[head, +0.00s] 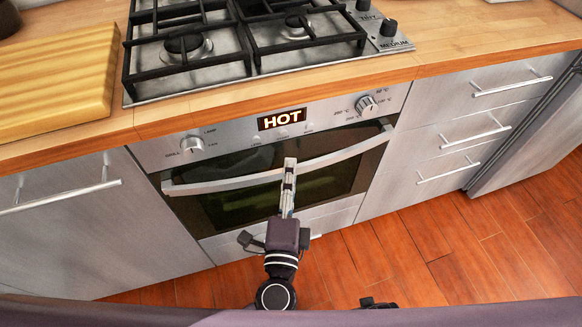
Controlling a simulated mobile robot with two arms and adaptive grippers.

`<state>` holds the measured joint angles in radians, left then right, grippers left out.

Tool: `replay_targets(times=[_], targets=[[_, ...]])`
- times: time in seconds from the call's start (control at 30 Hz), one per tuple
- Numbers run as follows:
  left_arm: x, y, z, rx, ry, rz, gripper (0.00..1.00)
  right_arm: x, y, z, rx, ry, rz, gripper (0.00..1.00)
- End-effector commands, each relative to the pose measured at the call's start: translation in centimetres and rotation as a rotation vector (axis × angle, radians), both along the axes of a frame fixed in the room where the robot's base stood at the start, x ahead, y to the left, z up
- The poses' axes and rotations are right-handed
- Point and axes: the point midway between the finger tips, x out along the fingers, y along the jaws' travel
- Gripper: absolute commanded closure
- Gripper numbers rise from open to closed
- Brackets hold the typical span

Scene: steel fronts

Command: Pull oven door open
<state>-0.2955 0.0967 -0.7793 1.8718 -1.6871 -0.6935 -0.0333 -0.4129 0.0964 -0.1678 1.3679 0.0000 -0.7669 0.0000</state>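The oven door (235,205) has dark glass and sits closed, flush in the steel front below the control panel. Its curved silver handle (340,157) runs across the top of the door. My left gripper (289,168) reaches up from the bottom middle, and its fingertips overlap the middle of the handle. The fingers show edge-on as one narrow strip, so I cannot tell whether they are open or shut, or whether they touch the handle. They hide a small part of the handle and glass. My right gripper cannot be made out.
The control panel above shows a lit HOT display (282,119) between knobs. A gas hob (190,82) and a striped wooden board (55,82) are on the worktop. Drawers with bar handles (475,137) stand to the right. The wooden floor (430,250) at lower right is clear.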

Motion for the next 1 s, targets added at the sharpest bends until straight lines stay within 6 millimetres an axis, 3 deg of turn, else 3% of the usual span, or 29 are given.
replay_targets(times=[0.2, 0.47, 0.8, 1.0], targets=[[1.8, -0.2, 0.0, 0.0, 0.002, -0.001, 0.64, -0.5, -0.1, -0.6, 0.0, 0.003, 0.001, 0.53], [1.9, -0.2, -0.1, -0.001, 0.002, -0.001, 0.64, -0.6, -0.1, -0.7, -0.001, 0.004, 0.001, 0.53], [1.9, -0.2, -0.1, -0.001, 0.002, -0.001, 1.0, -0.6, -0.1, -0.7, -0.001, 0.005, 0.001, 0.53], [1.8, -0.2, -0.1, -0.001, 0.003, -0.001, 1.0, -0.6, -0.1, -0.7, -0.001, 0.005, 0.001, 0.53]])
